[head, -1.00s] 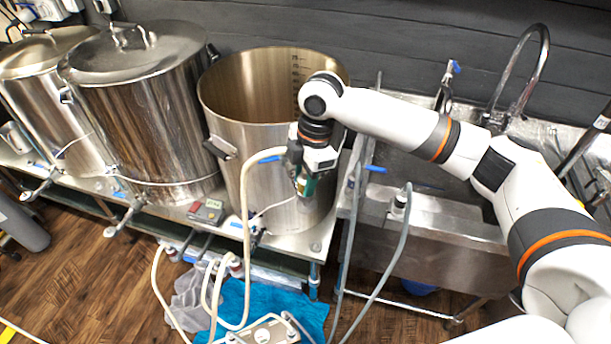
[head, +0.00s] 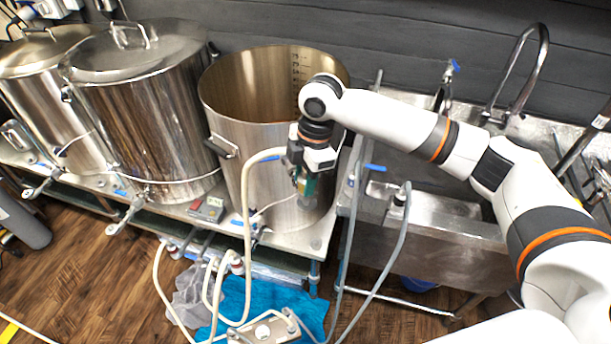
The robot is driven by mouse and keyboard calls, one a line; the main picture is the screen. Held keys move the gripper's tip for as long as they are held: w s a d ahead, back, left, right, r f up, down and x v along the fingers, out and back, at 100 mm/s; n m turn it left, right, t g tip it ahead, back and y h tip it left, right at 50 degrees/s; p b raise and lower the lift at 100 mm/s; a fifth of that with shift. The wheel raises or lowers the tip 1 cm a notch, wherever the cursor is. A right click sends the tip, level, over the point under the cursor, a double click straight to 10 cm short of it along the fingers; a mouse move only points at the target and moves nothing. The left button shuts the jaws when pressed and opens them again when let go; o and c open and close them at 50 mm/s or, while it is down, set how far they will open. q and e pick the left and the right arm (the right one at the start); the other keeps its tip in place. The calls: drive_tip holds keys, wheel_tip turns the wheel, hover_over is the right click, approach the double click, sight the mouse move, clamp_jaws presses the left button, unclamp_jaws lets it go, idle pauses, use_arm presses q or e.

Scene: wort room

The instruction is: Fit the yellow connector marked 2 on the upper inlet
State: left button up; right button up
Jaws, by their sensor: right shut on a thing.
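My right gripper (head: 304,188) points down in front of the open steel kettle (head: 262,172), near its right side. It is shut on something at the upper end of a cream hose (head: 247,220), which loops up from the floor. The gripper body hides most of the held part, so no yellow colour or number 2 can be read. I cannot pick out the upper inlet with certainty. A pump-like metal unit (head: 262,331) with hoses lies at the bottom edge, partly cut off. My left gripper is not in view.
Two lidded kettles (head: 140,110) stand at the left on a low steel stand. A steel sink (head: 440,222) with a curved tap is at the right. Grey hoses (head: 398,250) hang before it. Blue cloth (head: 262,300) lies on the wooden floor.

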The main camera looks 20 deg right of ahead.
drive_tip(key=shift+f+b, duration=0.35)
drive_tip(key=shift+f, duration=0.8)
drive_tip(key=o, duration=1.1)
drive_tip(key=shift+o, duration=0.2)
